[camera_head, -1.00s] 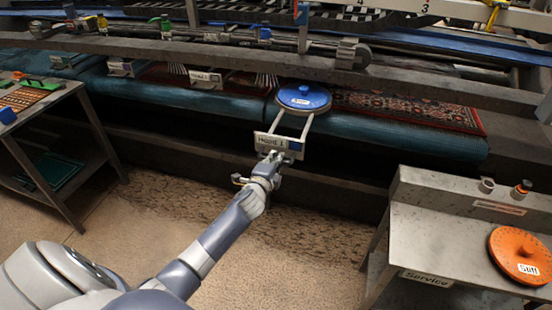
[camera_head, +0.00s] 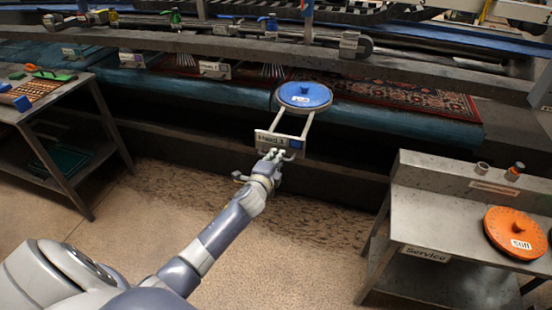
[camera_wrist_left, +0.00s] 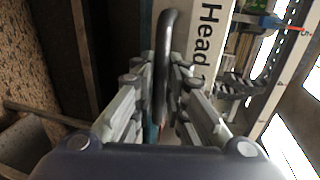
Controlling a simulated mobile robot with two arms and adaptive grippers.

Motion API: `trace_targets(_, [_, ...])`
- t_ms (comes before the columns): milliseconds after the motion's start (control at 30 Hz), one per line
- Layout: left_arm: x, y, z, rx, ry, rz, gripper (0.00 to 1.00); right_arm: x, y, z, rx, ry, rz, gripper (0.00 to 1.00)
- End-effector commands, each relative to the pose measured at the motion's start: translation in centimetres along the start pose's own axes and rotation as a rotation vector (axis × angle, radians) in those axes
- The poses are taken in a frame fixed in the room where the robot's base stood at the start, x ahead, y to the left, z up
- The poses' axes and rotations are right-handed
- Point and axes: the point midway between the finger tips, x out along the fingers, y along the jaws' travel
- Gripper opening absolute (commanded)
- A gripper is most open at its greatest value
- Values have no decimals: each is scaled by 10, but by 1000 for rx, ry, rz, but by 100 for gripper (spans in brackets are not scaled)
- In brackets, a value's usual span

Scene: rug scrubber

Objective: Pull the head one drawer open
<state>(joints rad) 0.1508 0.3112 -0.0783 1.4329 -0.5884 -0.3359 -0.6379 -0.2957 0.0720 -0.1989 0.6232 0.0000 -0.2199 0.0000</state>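The Head 1 drawer (camera_head: 268,142) stands out from the machine on two pale rails, with a blue round disc (camera_head: 304,95) on it. Its label front faces me and has a small blue square at its right end. My left gripper (camera_head: 271,157) is at this front. In the left wrist view, my left gripper (camera_wrist_left: 164,75) has its fingers close on both sides of the dark bar handle (camera_wrist_left: 167,45), shut on it. The "Head" label front (camera_wrist_left: 208,45) is just beyond. My right gripper shows in neither view.
A service table (camera_head: 425,205) with an orange disc (camera_head: 515,232) stands at the right. A work table (camera_head: 75,85) stands at the left. Other labelled fronts (camera_head: 213,69) line the machine further left. The floor (camera_head: 290,245) between the tables is clear.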

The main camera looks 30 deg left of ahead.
Motion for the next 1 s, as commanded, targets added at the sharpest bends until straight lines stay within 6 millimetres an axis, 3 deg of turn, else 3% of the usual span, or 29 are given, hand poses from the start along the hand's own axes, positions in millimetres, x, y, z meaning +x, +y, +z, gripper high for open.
trace_targets(367, [0,0,0,0,0,0,31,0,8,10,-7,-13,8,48])
trace_targets(533, [-10,1,0,0,0,0,31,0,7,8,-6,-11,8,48])
trace_targets(1000, [-93,1,0,0,1,1,31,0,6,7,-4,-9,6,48])
